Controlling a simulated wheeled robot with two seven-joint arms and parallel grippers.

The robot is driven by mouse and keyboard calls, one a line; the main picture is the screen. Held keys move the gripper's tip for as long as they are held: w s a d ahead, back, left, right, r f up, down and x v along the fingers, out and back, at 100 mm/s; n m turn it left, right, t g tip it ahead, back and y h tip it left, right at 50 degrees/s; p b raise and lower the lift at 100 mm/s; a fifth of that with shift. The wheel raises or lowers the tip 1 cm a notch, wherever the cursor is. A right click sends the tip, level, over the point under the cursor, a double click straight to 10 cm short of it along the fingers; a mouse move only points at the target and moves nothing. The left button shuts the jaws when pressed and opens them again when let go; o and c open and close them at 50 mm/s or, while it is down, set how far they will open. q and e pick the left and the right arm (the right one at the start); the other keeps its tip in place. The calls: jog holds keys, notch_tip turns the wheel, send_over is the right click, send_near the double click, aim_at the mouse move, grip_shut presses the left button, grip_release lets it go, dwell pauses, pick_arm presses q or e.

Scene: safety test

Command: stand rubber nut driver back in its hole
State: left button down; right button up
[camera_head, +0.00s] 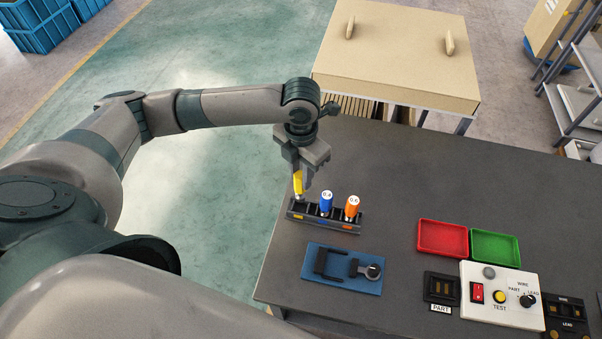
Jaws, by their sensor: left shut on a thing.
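My left gripper (304,168) points down above the left end of a black rack (346,228) on the dark table. It is shut on a yellow driver (298,185), which is nearly upright. The driver's lower end is at the rack's left end; I cannot tell whether it is inside a hole or just above it. A blue driver (326,204) and an orange driver (351,209) stand upright in the rack, to the right of the yellow one. The gripper hides the yellow driver's top. My right gripper is not in view.
A blue fixture plate (318,273) lies in front of the rack. To the right are a red tray (442,249), a green tray (495,252) and a white test box (512,310) with buttons. The table (430,175) behind the trays is clear.

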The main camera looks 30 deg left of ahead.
aim_at(301, 189)
pick_arm(q)
jog(key=shift+f+b, duration=1.6)
jog(key=shift+f, duration=0.8)
jog(key=shift+f+p, duration=0.2)
jog(key=shift+p, duration=0.2)
jog(key=shift+f+b, duration=0.3)
jog(key=shift+f, duration=0.45)
dwell(0.9)
jog(key=c, duration=1)
grip_release()
jog(key=shift+r, duration=0.1)
